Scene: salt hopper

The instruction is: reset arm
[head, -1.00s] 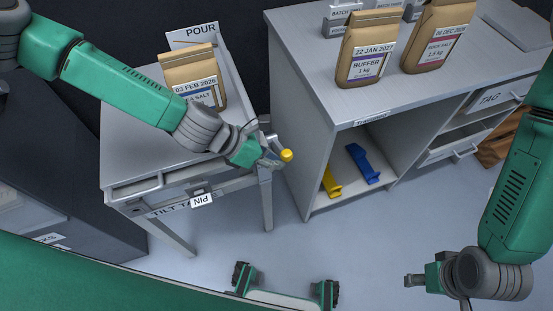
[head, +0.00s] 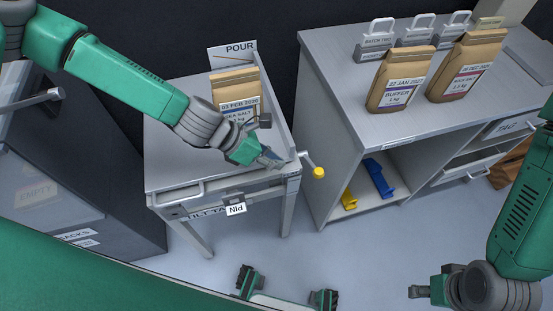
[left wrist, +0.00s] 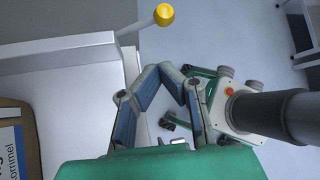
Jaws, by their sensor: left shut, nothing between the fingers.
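My left gripper (head: 272,160) is shut and empty over the front right corner of the tilt table (head: 180,150). In the left wrist view its fingers (left wrist: 160,72) meet at the tips. The crank's yellow knob (head: 318,173) is to the right of the gripper, apart from it; it also shows in the left wrist view (left wrist: 163,14). My right gripper (head: 419,291) hangs over the floor at the lower right; it is too small to tell open from shut.
A sea salt bag (head: 236,88) stands on the tilt table by the POUR sign (head: 236,50). The bench (head: 350,100) at right carries two more bags, with yellow (head: 349,200) and blue (head: 379,178) items on its shelf. A dark cabinet (head: 75,150) stands at left. Floor between is clear.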

